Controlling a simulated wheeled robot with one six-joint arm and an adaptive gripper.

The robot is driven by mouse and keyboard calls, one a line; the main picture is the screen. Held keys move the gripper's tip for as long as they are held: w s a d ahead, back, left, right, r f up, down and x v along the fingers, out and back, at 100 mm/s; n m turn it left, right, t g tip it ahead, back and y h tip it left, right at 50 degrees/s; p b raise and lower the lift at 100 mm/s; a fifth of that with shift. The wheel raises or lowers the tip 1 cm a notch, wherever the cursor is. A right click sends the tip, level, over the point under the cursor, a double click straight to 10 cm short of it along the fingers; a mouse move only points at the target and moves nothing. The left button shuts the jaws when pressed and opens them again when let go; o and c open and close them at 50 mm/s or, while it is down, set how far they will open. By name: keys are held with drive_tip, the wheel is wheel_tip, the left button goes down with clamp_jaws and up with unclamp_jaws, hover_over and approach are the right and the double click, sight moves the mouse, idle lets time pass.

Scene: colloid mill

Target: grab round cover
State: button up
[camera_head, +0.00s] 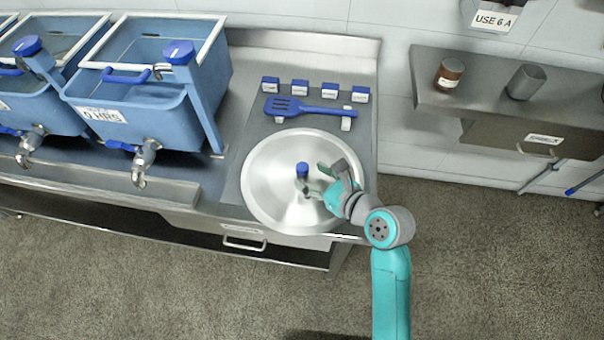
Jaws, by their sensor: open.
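The round cover (268,175) is a wide, shiny metal disc lying on the steel counter. A small blue knob (302,169) stands up at its middle. My gripper (306,178) is over the right half of the cover, with its open fingers reaching left around or close beside the knob. I cannot tell whether the fingers touch the knob. The gripper hides part of the cover's right side.
A blue slotted spatula (310,108) lies behind the cover, with several small blue-topped blocks (300,86) behind it. Blue tanks with taps (140,105) stand at left. A steel shelf (430,95) at right holds a brown jar (448,74) and a grey cup (525,82).

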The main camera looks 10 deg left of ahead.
sight(306, 170)
drive_tip(key=shift+w+x, duration=0.25)
drive_tip(key=shift+x, duration=2.3)
drive_tip(key=shift+d+r, duration=0.1)
drive_tip(key=shift+d, duration=0.1)
clamp_jaws()
